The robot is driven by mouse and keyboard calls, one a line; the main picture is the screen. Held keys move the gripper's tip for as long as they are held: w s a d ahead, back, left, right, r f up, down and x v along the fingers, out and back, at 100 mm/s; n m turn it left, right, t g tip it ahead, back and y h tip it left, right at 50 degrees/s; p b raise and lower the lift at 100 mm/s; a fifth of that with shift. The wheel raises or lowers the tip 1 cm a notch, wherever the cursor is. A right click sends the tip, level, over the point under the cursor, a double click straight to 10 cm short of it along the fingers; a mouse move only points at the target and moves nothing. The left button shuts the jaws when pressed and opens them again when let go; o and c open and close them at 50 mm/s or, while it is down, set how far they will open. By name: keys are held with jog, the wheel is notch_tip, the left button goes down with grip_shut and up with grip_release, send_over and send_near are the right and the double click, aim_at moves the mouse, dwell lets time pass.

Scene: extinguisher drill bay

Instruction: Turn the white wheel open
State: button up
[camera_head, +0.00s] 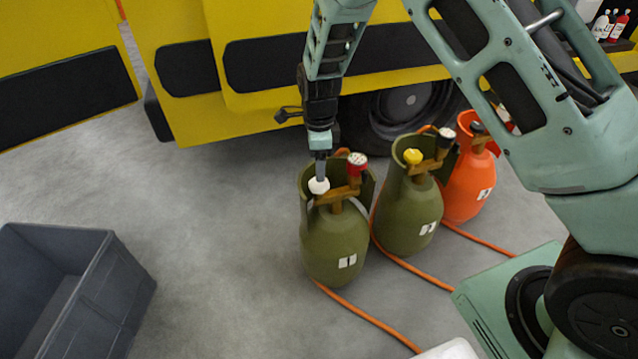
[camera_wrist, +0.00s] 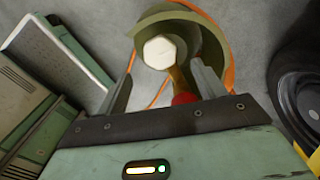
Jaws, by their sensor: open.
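The white wheel (camera_head: 319,185) is on top of the left green gas cylinder (camera_head: 333,245), beside a red-topped fitting (camera_head: 357,162). My gripper (camera_head: 320,174) points down from above and its tip is right at the white wheel in the head view. In the wrist view, the white wheel (camera_wrist: 160,52) shows ahead, between and beyond the two open fingers (camera_wrist: 160,82). The fingers are apart with free space around the wheel. I cannot tell whether they touch it. The red fitting (camera_wrist: 184,98) is partly hidden behind the gripper's body in the wrist view.
A second green cylinder with a yellow wheel (camera_head: 412,156) and an orange cylinder (camera_head: 468,180) stand to the right. Orange hoses (camera_head: 370,318) run over the floor. A grey crate (camera_head: 105,290) stands at left. A yellow vehicle (camera_head: 185,75) is behind. Floor between crate and cylinders is clear.

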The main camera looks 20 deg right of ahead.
aim_at(319, 185)
notch_tip(319, 185, down, 6)
jog(key=shift+f+b, duration=0.2)
jog(key=shift+b, duration=0.6)
jog(key=c, duration=1)
jog(key=shift+o, duration=0.2)
